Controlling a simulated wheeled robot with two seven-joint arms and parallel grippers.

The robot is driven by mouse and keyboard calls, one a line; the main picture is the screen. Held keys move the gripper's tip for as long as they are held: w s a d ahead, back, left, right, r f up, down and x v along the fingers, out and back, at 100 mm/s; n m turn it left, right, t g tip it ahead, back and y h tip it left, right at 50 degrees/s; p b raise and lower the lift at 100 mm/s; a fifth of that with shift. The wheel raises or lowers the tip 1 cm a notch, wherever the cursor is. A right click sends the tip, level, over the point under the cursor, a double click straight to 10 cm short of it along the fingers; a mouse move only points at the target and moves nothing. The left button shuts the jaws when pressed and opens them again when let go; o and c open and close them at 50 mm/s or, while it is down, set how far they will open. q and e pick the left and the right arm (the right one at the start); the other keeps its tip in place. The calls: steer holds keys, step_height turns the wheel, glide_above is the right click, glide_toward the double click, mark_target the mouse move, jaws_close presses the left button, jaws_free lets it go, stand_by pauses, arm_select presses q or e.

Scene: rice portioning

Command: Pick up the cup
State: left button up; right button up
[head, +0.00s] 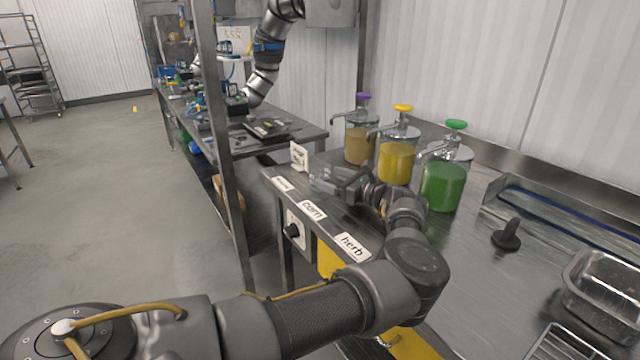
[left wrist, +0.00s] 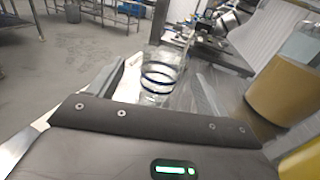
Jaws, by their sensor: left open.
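A clear cup with dark blue bands (left wrist: 160,80) shows in the left wrist view, standing between the two fingers of my left gripper (left wrist: 158,88). The fingers are apart on either side of it; I cannot tell if either touches it. In the head view my left gripper (head: 330,181) is low over the near left end of the steel counter, by the labels. The cup is hard to make out there against the clear, shiny surroundings. My right gripper is not in view.
Dispensers with brown (head: 360,145), yellow (head: 397,160) and green (head: 444,184) contents stand right of and behind my gripper. A small white sign (head: 299,157) stands at the counter's left edge. A black knob-like item (head: 507,235) and metal pan (head: 602,290) are farther right.

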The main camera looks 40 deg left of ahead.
mark_target(328, 174)
arm_select(q)
steer(key=shift+a+f+b, duration=0.1)
steer(key=shift+a+b, duration=0.3)
steer(key=shift+a, duration=0.4)
steer(key=a, duration=0.1)
steer(key=a+p, duration=0.1)
steer(key=a, duration=0.1)
steer(key=shift+w+r, duration=0.15)
steer(key=shift+r, duration=0.05)
steer(key=shift+a+f+p, duration=0.1)
steer(key=shift+a+p, duration=0.2)
steer(key=c, duration=1.1)
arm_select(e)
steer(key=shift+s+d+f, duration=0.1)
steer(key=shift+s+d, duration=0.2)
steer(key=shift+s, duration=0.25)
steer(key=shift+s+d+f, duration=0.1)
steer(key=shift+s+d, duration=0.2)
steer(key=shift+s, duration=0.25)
arm_select(q)
steer(key=shift+o, duration=0.2)
